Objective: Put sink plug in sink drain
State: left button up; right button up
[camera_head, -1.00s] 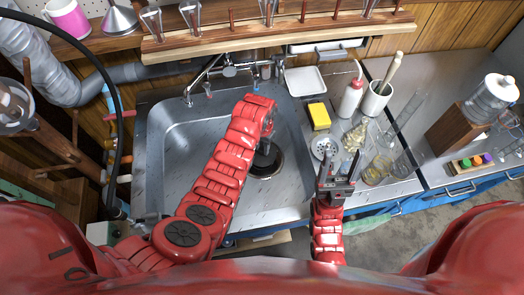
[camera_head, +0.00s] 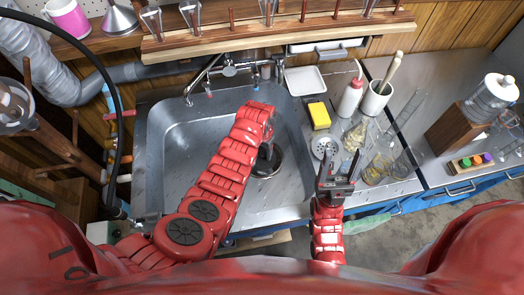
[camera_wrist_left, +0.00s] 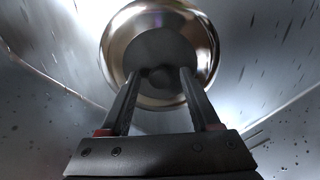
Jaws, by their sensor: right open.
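The dark grey sink plug (camera_wrist_left: 160,48) shows in the left wrist view inside the outline of the shiny round sink drain (camera_wrist_left: 206,54). I cannot tell whether the plug is fully seated or just above the drain. In the head view my left gripper (camera_head: 265,153) points down at the drain (camera_head: 277,171), partly hiding it and the plug. My right gripper (camera_head: 336,172) is open and empty at the counter to the right of the basin.
The metal basin (camera_head: 180,165) is otherwise empty. The faucet (camera_head: 230,70) stands behind it. A yellow sponge (camera_head: 319,115), a wash bottle (camera_head: 351,98), a white cup (camera_head: 376,98) and glassware (camera_head: 375,172) crowd the counter at the right.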

aim_at(262, 153)
pick_arm(q)
jog(key=shift+r, duration=0.4)
notch_tip(262, 153, up, 12)
jog(key=shift+f, duration=0.2)
jog(key=shift+s+f, duration=0.1)
dwell(0.6)
